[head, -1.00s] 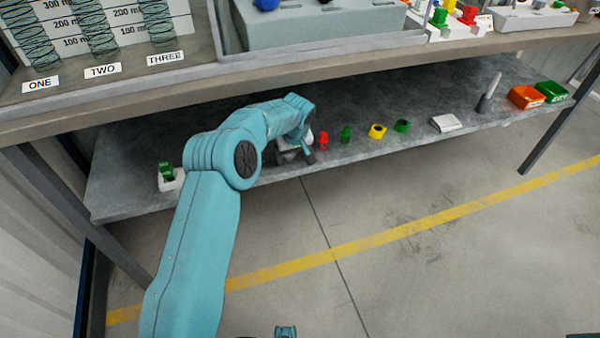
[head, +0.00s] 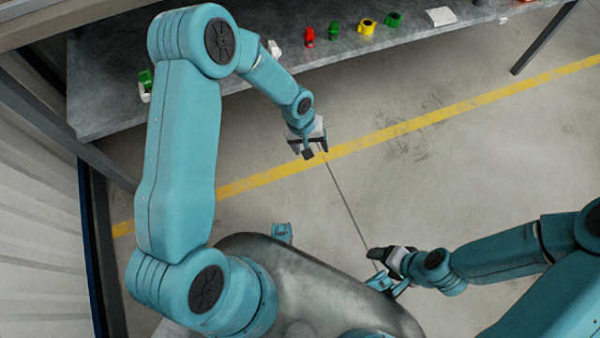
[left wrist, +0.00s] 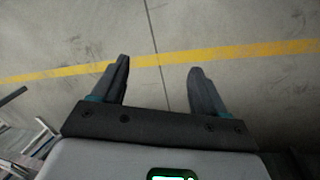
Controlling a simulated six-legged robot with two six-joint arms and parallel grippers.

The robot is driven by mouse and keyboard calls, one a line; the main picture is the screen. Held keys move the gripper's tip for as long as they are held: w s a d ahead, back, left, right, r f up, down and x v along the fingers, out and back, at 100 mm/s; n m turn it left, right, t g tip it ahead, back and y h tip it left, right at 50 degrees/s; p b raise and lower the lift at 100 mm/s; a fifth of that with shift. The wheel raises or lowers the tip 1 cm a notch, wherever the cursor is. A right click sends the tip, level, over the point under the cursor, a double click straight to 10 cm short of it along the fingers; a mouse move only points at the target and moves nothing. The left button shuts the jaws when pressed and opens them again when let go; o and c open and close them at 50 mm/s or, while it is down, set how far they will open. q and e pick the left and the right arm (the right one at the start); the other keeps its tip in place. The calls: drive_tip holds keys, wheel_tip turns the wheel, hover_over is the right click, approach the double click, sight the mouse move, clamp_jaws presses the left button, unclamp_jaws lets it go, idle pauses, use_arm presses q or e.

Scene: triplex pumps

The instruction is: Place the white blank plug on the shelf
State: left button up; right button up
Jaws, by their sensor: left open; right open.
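A small white piece (head: 274,48), which looks like the white blank plug, stands on the grey lower shelf (head: 108,92), left of a red plug. My left forearm passes close in front of it in the head view. My left gripper (head: 308,152) is open and empty over the floor, in front of the shelf and apart from the plug. The left wrist view shows its two fingers (left wrist: 158,68) spread with only floor between them. My right gripper (head: 376,266) is open near my body, far from the shelf.
To the right on the shelf stand a red plug (head: 309,37), a green plug (head: 333,31), a yellow ring (head: 367,26), a green ring (head: 393,20) and a white block (head: 440,16). A green-and-white item (head: 145,84) is at the left end. The floor in front is clear.

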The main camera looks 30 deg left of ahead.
use_arm(q)
drive_tip(key=s+d+f+m+h, duration=0.1)
drive_tip(key=s+d+f, duration=0.1)
drive_tip(key=s, duration=0.7)
drive_tip(key=s+d+f+m, duration=0.2)
drive_tip(key=s+d, duration=0.3)
drive_tip(key=s, duration=0.5)
drive_tip(key=shift+f+g+h, duration=0.15)
drive_tip(key=shift+g+h, duration=0.15)
drive_tip(key=shift+h, duration=0.1)
wheel_tip(320, 180, up, 25)
drive_tip(key=p, duration=2.5)
